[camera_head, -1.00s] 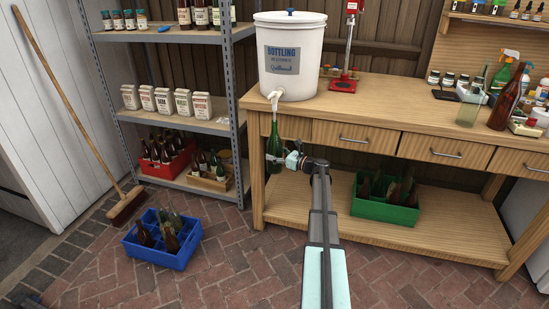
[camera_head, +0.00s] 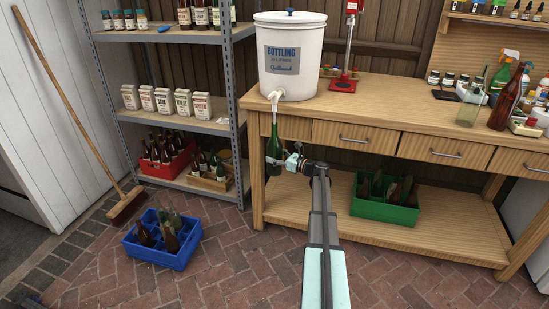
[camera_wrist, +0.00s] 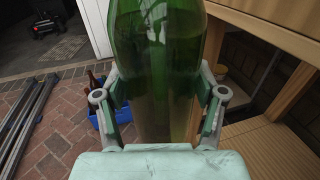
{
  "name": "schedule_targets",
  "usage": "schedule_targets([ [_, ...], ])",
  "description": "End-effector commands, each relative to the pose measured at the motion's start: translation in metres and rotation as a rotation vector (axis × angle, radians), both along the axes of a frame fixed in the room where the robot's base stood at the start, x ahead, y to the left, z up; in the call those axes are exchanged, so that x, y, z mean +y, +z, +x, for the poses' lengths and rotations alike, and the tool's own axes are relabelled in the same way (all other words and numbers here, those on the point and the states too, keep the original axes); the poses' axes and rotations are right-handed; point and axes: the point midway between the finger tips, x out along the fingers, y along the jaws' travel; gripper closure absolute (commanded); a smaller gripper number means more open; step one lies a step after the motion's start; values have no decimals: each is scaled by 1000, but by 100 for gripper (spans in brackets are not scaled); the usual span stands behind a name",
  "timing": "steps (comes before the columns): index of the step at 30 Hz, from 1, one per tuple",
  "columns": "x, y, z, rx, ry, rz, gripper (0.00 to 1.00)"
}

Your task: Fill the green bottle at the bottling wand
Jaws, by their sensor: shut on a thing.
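The green bottle (camera_head: 274,146) is upright below the spigot of the white bottling bucket (camera_head: 290,62), in front of the workbench's left end. The pale bottling wand (camera_head: 275,105) hangs down from the spigot, and its lower end meets the bottle's neck; I cannot tell how deep it sits inside. My gripper (camera_head: 283,160) is shut around the bottle's lower body. In the wrist view the green bottle (camera_wrist: 158,60) stands between my two fingers, darker liquid seeming to show in it; its mouth is out of view.
A blue crate (camera_head: 160,259) with bottles stands on the brick floor at left. A green crate (camera_head: 385,211) sits on the bench's lower shelf. A red crate (camera_head: 165,172) is on the metal shelving. The bench's drawers (camera_head: 355,136) are right of the bottle.

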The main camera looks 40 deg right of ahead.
Motion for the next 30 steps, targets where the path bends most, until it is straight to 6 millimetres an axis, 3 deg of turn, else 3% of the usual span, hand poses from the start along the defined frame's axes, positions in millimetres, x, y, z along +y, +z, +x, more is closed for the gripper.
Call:
schedule_targets([
  [14, 0, 1, 0, -3, 0, 1, 84],
  [30, 0, -23, 0, -3, 0, 1, 84],
])
